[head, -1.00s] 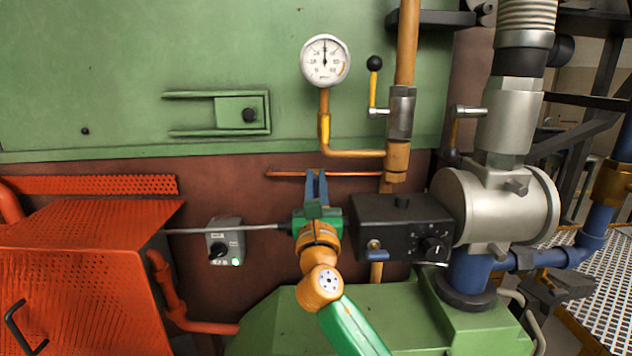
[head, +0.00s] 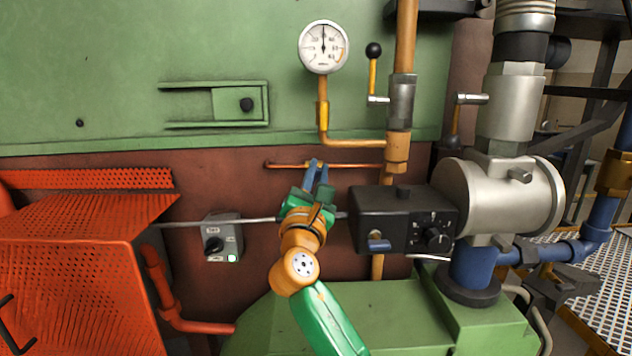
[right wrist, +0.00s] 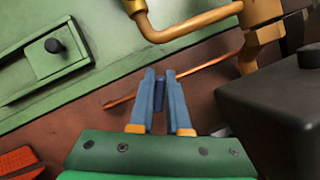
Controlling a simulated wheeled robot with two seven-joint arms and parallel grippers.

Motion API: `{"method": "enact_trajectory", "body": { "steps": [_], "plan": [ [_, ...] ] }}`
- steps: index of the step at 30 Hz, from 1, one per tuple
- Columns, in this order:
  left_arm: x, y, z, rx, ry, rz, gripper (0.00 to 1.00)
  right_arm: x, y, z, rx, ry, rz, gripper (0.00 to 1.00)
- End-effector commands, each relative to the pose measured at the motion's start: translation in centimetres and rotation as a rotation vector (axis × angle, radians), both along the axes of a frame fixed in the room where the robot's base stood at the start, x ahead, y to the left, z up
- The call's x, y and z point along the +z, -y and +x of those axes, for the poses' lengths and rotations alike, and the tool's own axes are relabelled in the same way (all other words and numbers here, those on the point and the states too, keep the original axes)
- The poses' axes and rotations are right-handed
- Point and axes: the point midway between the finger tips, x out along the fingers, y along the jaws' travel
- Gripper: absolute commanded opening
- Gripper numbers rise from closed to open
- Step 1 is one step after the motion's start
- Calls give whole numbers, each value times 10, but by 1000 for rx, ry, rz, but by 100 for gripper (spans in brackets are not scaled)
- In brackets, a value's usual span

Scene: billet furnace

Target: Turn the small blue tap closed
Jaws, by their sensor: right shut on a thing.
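My right gripper (head: 317,177) reaches up to the thin copper pipe (head: 345,168) in front of the brown wall. Its blue fingers are closed around the small blue tap. In the right wrist view, the tap shows as a dark blue piece (right wrist: 159,92) between the fingertips (right wrist: 159,78). The fingers hide most of the tap, so its angle is hard to tell. My left gripper is not in view.
A black control box (head: 403,220) with a blue lever (head: 379,246) stands close right of my right gripper. A grey switch box (head: 222,238) and a red perforated cover (head: 85,245) are to the left. A pressure gauge (head: 323,47) and a black-knobbed yellow lever (head: 373,70) are above.

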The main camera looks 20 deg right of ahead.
Motion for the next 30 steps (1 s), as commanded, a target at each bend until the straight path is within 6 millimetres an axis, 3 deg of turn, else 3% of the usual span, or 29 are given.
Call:
{"method": "enact_trajectory", "body": {
  "steps": [11, 30],
  "plan": [
    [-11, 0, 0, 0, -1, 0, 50, -1, 2, -1, 3, 101, 342, 0],
    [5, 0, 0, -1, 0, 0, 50, -4, 5, -2, 4, 253, 875, 0]
  ]
}}
